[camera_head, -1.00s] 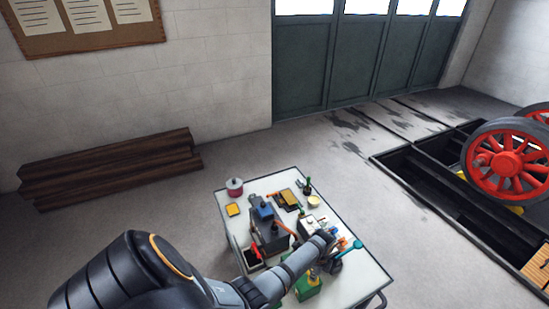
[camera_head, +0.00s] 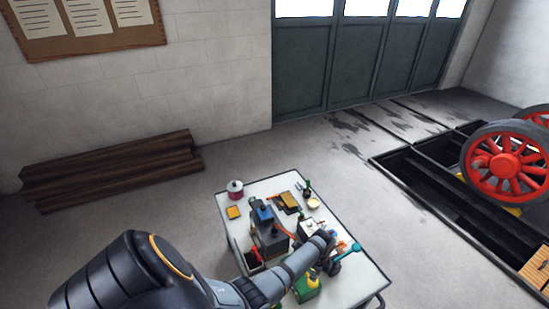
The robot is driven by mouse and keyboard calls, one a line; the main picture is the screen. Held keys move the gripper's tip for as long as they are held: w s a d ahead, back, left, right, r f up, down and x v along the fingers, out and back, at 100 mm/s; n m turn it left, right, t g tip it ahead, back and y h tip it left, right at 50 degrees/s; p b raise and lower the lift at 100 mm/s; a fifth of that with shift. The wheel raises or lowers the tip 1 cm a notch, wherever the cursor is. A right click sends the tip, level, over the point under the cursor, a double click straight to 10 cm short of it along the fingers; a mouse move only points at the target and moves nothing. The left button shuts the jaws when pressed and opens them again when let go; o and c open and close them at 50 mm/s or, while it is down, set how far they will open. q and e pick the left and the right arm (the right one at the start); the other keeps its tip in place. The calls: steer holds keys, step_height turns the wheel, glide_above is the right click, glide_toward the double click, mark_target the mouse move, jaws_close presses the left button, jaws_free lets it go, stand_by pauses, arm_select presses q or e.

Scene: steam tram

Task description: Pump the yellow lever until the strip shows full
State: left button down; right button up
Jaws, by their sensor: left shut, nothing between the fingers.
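A small green block-like thing with a yellow part on top (camera_head: 312,281) stands at the near edge of the white table (camera_head: 362,285). The yellow part may be the lever, but it is too small to be sure. I cannot make out a strip or its reading. My left arm comes in from the left across the near side of the table. My left gripper (camera_head: 333,266) is shut and empty, pointing down just right of the green thing. I cannot tell if it touches anything. My right gripper is not in view.
The table is crowded: a dark grey device with a blue top (camera_head: 265,230), a red-and-white pot (camera_head: 235,189), a yellow square (camera_head: 233,212) and a teal-ended tool (camera_head: 350,250). Wooden beams (camera_head: 110,170) lie by the wall. A pit with red wheels (camera_head: 505,163) is at the right.

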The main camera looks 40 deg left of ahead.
mark_target(312, 282)
arm_select(q)
steer(key=shift+f, duration=0.1)
steer(key=shift+f+b, duration=2.5)
steer(key=shift+f, duration=0.5)
step_height(312, 282, up, 6)
steer(key=p, duration=0.6)
steer(key=shift+r+p, duration=0.2)
steer(key=shift+p, duration=0.1)
steer(key=shift+f, duration=0.1)
steer(key=shift+f, duration=0.15)
steer(key=shift+f+b, duration=2.4)
steer(key=shift+f, duration=0.1)
step_height(312, 282, up, 6)
steer(key=p, duration=0.5)
steer(key=shift+f+p, duration=0.25)
steer(key=shift+p, duration=0.15)
steer(key=shift+f, duration=0.1)
